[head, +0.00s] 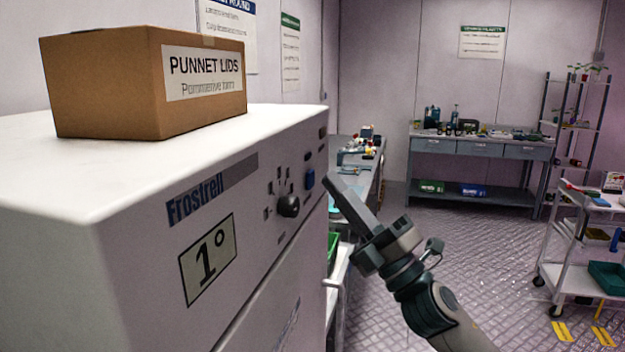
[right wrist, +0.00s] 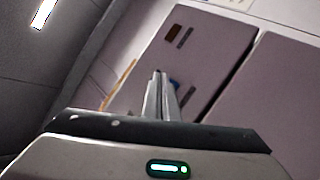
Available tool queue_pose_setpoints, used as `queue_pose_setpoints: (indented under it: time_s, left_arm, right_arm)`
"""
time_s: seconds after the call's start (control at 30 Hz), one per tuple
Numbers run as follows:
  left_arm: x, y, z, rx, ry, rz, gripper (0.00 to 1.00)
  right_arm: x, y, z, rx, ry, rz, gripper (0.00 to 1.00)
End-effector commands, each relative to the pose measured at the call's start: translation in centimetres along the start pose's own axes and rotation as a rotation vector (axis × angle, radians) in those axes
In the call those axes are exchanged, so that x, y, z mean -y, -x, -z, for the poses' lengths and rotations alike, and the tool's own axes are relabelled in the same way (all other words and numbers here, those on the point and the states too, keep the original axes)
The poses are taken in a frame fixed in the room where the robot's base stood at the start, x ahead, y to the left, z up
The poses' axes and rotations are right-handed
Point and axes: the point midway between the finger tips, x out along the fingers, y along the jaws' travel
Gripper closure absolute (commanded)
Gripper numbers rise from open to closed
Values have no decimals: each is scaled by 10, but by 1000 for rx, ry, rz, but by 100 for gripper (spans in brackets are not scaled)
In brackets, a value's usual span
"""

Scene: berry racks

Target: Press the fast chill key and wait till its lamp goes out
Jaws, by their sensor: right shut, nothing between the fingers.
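A white chiller (head: 140,185) marked Frostrell fills the left of the head view, its display (head: 208,258) reading 1°. Its front panel has a black knob (head: 289,206) with marks around it and a blue key (head: 310,179) to its right; no label is readable on the key. Small dark slots (head: 322,132) sit above the key; I see no lit lamp. My right gripper (head: 335,183) is shut and empty, its tips just right of the blue key, seemingly apart from it. In the right wrist view, the shut fingers (right wrist: 157,76) partly cover the blue key (right wrist: 174,85). My left gripper is out of view.
A cardboard box (head: 110,85) labelled Punnet Lids stands on the chiller. A bench (head: 375,165) with small items is behind my gripper. A grey workbench (head: 480,147) stands at the back, a white cart (head: 570,278) at right. The floor between is clear.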

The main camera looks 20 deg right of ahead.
Motion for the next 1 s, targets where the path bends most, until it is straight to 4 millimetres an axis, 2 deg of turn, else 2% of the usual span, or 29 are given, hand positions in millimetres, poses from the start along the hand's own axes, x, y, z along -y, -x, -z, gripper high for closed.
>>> queue_pose_setpoints:
  time_s: [1.0]
  left_arm:
    - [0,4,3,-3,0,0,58]
  right_arm:
    - [4,-6,4,0,0,0,100]
